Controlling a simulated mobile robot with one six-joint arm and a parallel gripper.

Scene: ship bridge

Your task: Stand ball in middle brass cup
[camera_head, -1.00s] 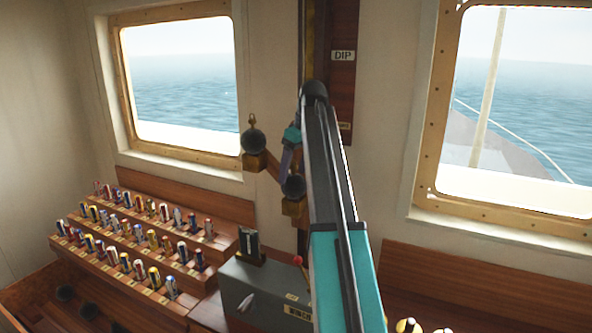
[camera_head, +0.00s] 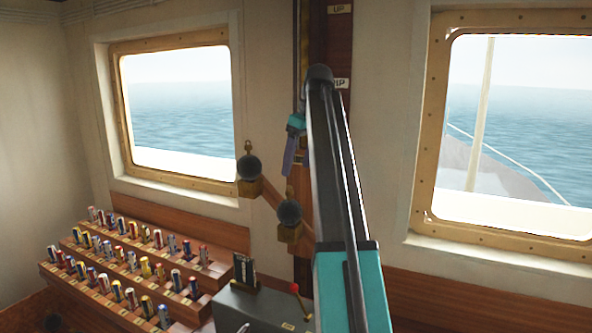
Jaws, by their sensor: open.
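Two dark balls are in view, each in a brass cup on a sloping wooden bracket on the wall. The upper left ball (camera_head: 249,168) sits in its cup (camera_head: 248,188). The lower ball (camera_head: 289,213) sits in another cup (camera_head: 288,233). My arm covers the wall to the right, so I cannot tell whether a further cup is there. My gripper (camera_head: 289,158) shows partly as a teal and grey-blue piece left of my arm's far end. It is open, above the lower ball and apart from it. Its other side is hidden.
A stepped wooden rack (camera_head: 135,270) with several coloured rolls stands at lower left. A grey box (camera_head: 262,310) with a red-knobbed lever (camera_head: 294,288) is below the cups. A dark upright board with labels (camera_head: 341,45) runs up the wall between two windows.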

